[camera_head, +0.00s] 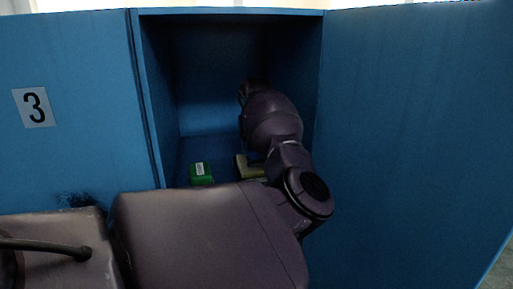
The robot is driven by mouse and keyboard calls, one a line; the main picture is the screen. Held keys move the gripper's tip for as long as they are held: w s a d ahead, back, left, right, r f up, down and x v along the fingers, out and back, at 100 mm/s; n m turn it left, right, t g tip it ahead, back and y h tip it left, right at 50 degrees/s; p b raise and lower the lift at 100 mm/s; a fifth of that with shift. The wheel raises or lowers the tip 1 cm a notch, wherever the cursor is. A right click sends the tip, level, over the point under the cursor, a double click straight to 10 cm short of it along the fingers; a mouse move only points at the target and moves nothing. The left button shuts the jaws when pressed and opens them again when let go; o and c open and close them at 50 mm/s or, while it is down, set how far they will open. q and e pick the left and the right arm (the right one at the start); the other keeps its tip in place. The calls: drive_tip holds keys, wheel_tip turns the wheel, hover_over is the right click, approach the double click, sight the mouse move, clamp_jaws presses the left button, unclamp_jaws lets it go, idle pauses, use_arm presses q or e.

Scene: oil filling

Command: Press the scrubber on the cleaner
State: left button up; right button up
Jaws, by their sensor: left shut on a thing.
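My left arm comes in from the lower left and reaches into the open blue compartment. The dark far end of this arm, where my left gripper (254,88) sits, is in the back of the compartment. Its fingers are hidden by the arm. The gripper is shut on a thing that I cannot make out. A small green block with a white label (201,174) rests on the compartment floor, left of the arm. A yellowish thing (248,168) lies to its right, partly covered by my arm. I cannot tell which of these is the cleaner or the scrubber. My right gripper is not in view.
The blue cabinet wall (70,130) with a "3" label (34,108) stands left of the opening. A blue panel (415,130) bounds it on the right. The compartment's left side has free room. My large arm link covers the lower front of the opening.

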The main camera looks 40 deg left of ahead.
use_arm(q)
drive_tip(key=shift+f, duration=0.3)
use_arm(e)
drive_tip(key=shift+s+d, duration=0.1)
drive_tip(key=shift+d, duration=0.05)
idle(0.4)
use_arm(q)
drive_tip(key=shift+f, duration=0.35)
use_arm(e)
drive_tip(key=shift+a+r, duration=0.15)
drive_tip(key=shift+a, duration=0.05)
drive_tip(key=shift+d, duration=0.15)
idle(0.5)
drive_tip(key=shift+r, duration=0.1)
use_arm(q)
drive_tip(key=shift+r+p, duration=2.25)
drive_tip(key=shift+r, duration=1.3)
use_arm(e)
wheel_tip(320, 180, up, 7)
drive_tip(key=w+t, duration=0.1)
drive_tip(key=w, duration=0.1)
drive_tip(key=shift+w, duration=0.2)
use_arm(q)
drive_tip(key=shift+f, duration=0.1)
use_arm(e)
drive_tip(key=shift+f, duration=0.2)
